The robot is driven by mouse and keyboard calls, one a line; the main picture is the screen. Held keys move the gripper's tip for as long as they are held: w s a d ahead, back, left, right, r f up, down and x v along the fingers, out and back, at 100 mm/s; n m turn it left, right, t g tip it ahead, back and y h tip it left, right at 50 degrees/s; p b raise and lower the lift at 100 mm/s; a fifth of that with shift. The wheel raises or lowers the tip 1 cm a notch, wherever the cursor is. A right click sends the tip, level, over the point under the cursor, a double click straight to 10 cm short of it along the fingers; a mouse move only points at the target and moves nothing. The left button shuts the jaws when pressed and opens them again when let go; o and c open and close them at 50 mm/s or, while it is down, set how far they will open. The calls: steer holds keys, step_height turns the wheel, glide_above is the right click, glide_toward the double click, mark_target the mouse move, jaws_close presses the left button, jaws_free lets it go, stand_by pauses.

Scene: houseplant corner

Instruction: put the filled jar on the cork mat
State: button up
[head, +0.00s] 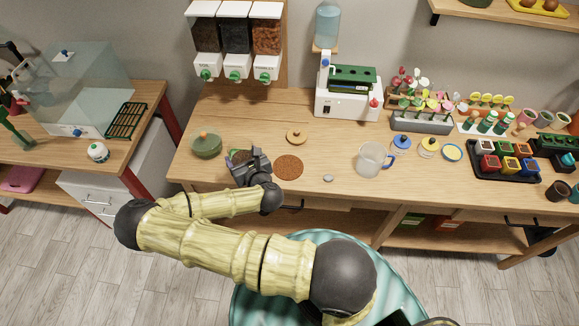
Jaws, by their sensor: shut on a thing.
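My gripper (250,163) is above the front left of the workbench and is shut on a small jar (236,157). The jar looks greenish with dark contents, and my fingers hide much of it. I cannot tell whether it touches the bench top. The round brown cork mat (289,167) lies flat on the bench just right of my gripper, with nothing on it.
A pale lid with a knob (297,136) lies behind the mat. A grey pebble (328,179) and a clear jug (371,160) are to the right. Dispensers (236,66) hang at the back.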

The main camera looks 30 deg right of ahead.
mark_target(250, 148)
steer(key=shift+w+d+f+b, duration=0.1)
steer(key=shift+w+f+b, duration=0.1)
steer(key=shift+b, duration=0.15)
steer(key=w+d+m+h+b, duration=0.1)
steer(key=b, duration=0.2)
steer(key=w+d+f+m+h+b, duration=0.1)
steer(key=w+d+h+b, duration=0.1)
steer(key=b, duration=0.1)
steer(key=shift+d+f+g+b, duration=0.1)
steer(key=shift+d+g+b, duration=0.1)
steer(key=shift+g+b, duration=0.1)
steer(key=s+d+r+m+g+h+b, duration=0.1)
steer(key=d+m+g+h+b, duration=0.2)
steer(key=d+b, duration=0.3)
steer(key=s+d+r+m+g+h+b, duration=0.2)
steer(key=d+m+h+b, duration=0.4)
steer(key=b, duration=0.2)
steer(key=shift+s+r+g, duration=0.2)
steer(key=shift+s+g, duration=0.1)
steer(key=shift+g, duration=0.1)
step_height(250, 148, down, 6)
steer(key=shift+f+b, duration=0.15)
steer(key=shift+b, duration=0.25)
